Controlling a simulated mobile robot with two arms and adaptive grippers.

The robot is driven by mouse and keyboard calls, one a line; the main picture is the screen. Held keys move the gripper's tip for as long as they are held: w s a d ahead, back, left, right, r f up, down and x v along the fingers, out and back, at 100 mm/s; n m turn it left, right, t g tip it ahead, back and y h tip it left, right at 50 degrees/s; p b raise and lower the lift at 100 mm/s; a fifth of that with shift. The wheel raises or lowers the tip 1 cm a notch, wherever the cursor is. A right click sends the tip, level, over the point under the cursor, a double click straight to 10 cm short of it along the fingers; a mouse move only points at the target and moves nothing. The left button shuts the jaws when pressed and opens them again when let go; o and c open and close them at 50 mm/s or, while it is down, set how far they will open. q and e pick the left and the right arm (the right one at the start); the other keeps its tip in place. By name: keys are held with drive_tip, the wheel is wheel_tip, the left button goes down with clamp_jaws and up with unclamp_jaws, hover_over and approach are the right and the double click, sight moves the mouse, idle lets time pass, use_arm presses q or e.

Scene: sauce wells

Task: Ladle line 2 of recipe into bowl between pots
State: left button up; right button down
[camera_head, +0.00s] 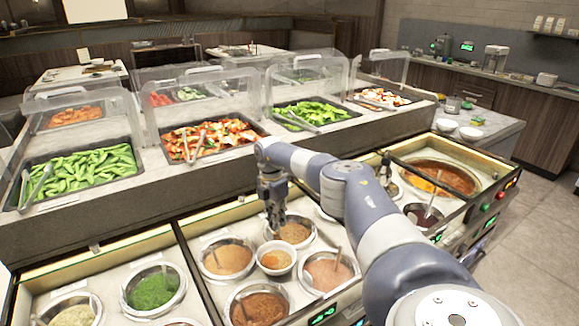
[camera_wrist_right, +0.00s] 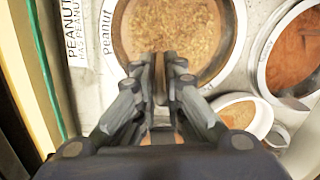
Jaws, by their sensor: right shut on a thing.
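My right gripper (camera_head: 276,222) points down over a steel pot of grainy brown sauce (camera_head: 293,233), labelled peanut in the right wrist view (camera_wrist_right: 170,28). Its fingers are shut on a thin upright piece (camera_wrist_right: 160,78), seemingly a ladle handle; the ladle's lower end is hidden. A white bowl (camera_head: 277,268) stands just in front of this pot, among the pots, with orange-brown content in it. The bowl also shows at the lower right of the wrist view (camera_wrist_right: 262,118). My left gripper is out of view. No recipe is readable.
A food counter with clear guards (camera_head: 200,110) stands behind. A wide orange sauce pot (camera_head: 440,176) is right.

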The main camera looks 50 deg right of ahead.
drive_tip(key=c, duration=1.6)
unclamp_jaws()
drive_tip(key=shift+f, duration=0.1)
drive_tip(key=shift+o, duration=0.6)
drive_tip(key=o, duration=0.5)
wheel_tip(320, 180, up, 9)
drive_tip(key=p, duration=0.9)
